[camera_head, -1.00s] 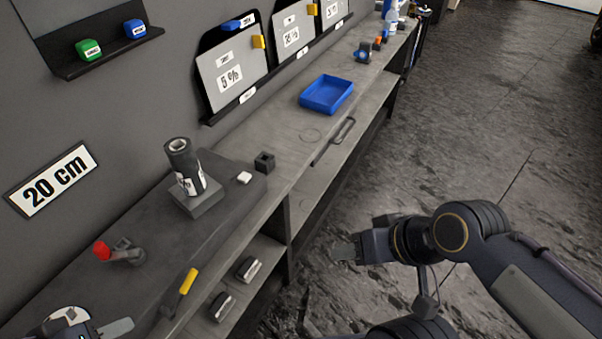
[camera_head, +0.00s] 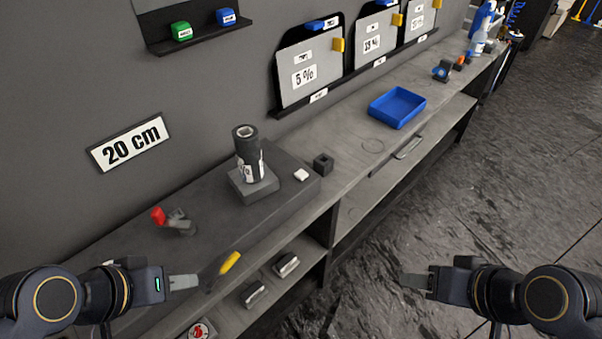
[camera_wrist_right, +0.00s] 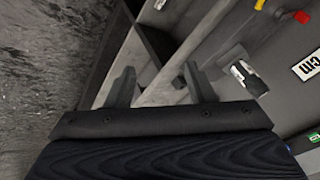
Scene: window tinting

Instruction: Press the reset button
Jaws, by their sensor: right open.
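A green button block (camera_head: 181,31) and a blue button block (camera_head: 226,17) sit on a small dark wall shelf (camera_head: 196,37) at the upper left. Both have small white labels that are too small to read, so I cannot tell which is reset. My left gripper (camera_head: 184,282) is at the lower left, in front of the bench and well below the blocks. Its fingers overlap edge-on, so its opening is unclear. My right gripper (camera_head: 416,281) is over the floor, away from the bench. In the right wrist view its two fingers (camera_wrist_right: 160,84) are apart and empty.
The bench carries a dark roll on a grey block (camera_head: 254,187), a red-tipped tool (camera_head: 160,215), a yellow-handled tool (camera_head: 230,262) and a blue tray (camera_head: 397,107). Floor at right is clear.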

